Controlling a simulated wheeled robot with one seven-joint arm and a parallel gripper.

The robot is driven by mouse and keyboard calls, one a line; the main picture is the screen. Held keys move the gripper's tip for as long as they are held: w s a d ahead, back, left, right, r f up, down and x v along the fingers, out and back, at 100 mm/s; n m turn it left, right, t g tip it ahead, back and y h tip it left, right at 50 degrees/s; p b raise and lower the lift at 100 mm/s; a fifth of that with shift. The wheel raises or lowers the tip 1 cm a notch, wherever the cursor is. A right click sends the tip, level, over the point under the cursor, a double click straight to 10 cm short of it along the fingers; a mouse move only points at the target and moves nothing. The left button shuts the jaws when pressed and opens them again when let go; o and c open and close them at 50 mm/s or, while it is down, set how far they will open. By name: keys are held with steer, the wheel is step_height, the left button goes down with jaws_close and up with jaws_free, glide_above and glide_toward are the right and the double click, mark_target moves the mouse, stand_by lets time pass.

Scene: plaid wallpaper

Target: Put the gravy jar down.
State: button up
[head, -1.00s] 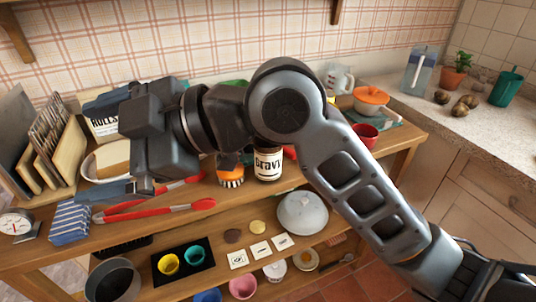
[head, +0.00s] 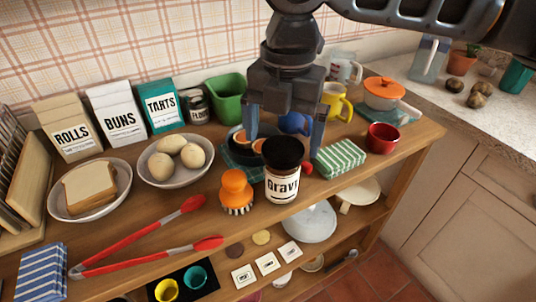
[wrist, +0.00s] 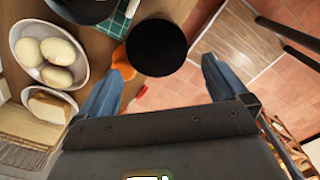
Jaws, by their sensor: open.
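The gravy jar (head: 283,184), with a white label and a black lid, appears upright on the wooden tabletop near its front edge. In the wrist view its round black lid (wrist: 157,47) shows from above, ahead of the fingertips. My gripper (head: 284,142) points down with its blue-grey fingers spread, one on either side of the jar in the picture. In the wrist view the gripper (wrist: 160,80) is open, with nothing between its fingers. The jar's lower part is hidden there.
An orange brush (head: 236,190) stands just left of the jar. A green striped cloth (head: 339,157) and a red cup (head: 382,138) lie to the right. A dark pan (head: 240,150) is behind. Red tongs (head: 140,240) lie at front left; a shelf is below.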

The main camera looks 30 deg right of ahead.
mark_target(283, 147)
steer(key=shift+w+d+f, duration=0.15)
steer(key=shift+d, duration=0.15)
steer(key=shift+w+d+f+p, duration=0.1)
steer(key=shift+w+f+p, duration=0.1)
steer(key=shift+f, duration=1.7)
steer(key=shift+w+d+f+p, duration=0.1)
steer(key=shift+w+f, duration=0.1)
steer(key=shift+f, duration=1.65)
steer(key=c, duration=1.4)
steer(key=shift+r, duration=0.15)
